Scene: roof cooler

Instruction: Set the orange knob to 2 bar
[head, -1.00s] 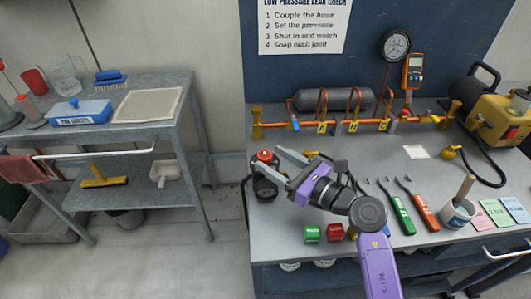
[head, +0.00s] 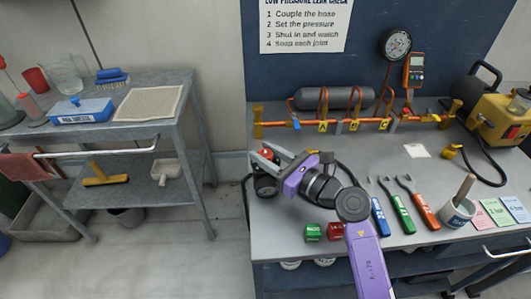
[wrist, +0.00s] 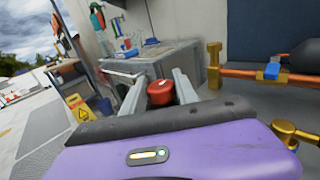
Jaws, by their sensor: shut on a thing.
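The orange knob, which looks red-orange, tops a dark regulator (head: 265,186) at the left edge of the bench. The knob (head: 267,154) is partly hidden by my gripper (head: 265,157) in the head view. In the wrist view the knob (wrist: 160,93) sits between the two grey fingers, which are shut on its sides. The purple wrist reaches in from the right. The round pressure gauge (head: 396,43) hangs on the blue back panel; its reading is too small to tell. No pressure marks are readable at the knob.
A pipe manifold (head: 345,124) with lettered tags runs along the bench's back. Several tools (head: 401,212) lie to the right. A grey side table (head: 140,95) stands left across a gap.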

